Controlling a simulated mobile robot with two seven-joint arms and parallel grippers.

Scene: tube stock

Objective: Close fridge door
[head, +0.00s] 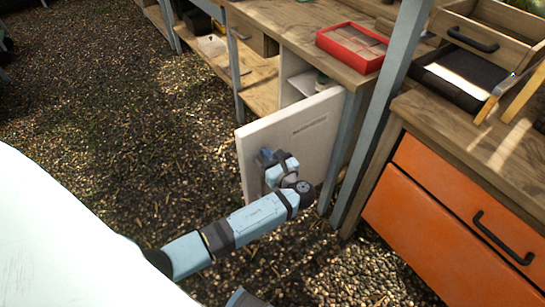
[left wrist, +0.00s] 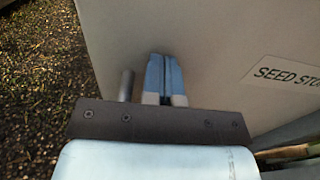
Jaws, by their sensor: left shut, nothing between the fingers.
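The white fridge door (head: 305,125) stands ajar, swung out from the cabinet under the wooden bench, with part of the inside showing behind its top edge. My left gripper (head: 266,157) is at the outer face of the door, near its free left edge. In the left wrist view the door (left wrist: 210,50) fills most of the picture and bears a label (left wrist: 292,75) reading "SEED STO…". The left gripper's fingers (left wrist: 163,75) are together and empty, close to the door; I cannot tell whether they touch it. A grey upright bar (left wrist: 126,85) shows beside them. My right gripper is not in view.
A red tray (head: 352,47) lies on the bench above the fridge. A blue-grey post (head: 385,105) stands right of the door, then an orange drawer cabinet (head: 450,215). Open gravel ground (head: 110,110) lies to the left.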

